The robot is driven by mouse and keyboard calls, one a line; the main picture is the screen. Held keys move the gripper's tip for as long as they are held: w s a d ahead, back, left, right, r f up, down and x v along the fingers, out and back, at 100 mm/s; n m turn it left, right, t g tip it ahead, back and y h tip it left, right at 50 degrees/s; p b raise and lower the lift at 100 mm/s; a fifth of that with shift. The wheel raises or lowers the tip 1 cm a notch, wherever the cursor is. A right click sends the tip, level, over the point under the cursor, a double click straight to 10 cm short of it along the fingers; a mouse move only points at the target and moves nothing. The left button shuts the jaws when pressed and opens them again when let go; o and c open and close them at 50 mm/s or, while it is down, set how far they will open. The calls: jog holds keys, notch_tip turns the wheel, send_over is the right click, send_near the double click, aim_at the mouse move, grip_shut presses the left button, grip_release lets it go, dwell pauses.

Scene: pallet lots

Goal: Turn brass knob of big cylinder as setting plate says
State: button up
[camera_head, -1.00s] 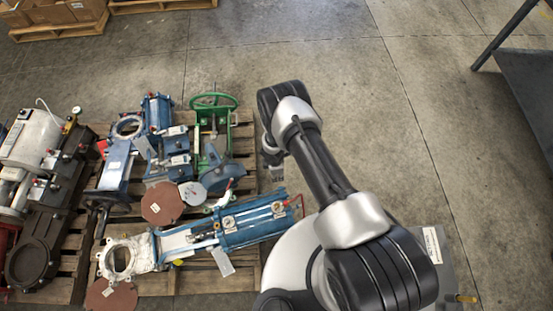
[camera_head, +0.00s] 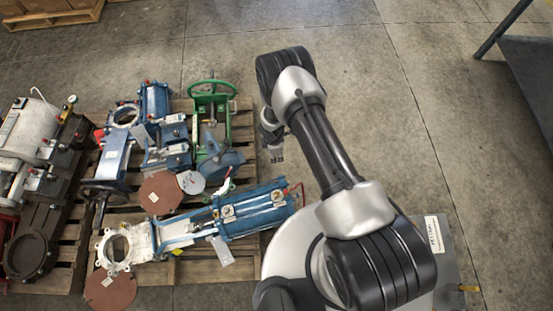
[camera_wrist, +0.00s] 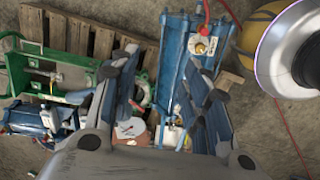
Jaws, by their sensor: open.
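The big blue cylinder (camera_head: 252,211) lies across the lower right of the pallet, joined to a white flanged valve body (camera_head: 140,241). In the wrist view the cylinder (camera_wrist: 178,60) runs from the top centre down behind my right finger. In the head view my gripper (camera_head: 273,148) hangs off the pallet's right edge, partly hidden. A white tag (camera_head: 222,251) hangs by the cylinder; its writing is unreadable.
A green handwheel valve (camera_head: 211,110) and smaller blue actuators (camera_head: 165,150) crowd the pallet. A second loaded pallet (camera_head: 62,275) is at left. A red hose (camera_wrist: 225,12) passes near the knob. Open concrete floor lies behind, and a dark table (camera_head: 525,75) stands at right.

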aim_at(277, 194)
jog(key=s+f+n+g+b, duration=0.1)
jog(key=s+f+n+b, duration=0.4)
jog(key=s+f+b, duration=0.45)
notch_tip(277, 194, down, 17)
jog(key=b, duration=0.6)
jog(key=shift+s+a+r, duration=0.1)
jog(key=shift+s+r, duration=0.05)
jog(key=shift+r, duration=0.05)
jog(key=shift+c, duration=0.2)
grip_shut()
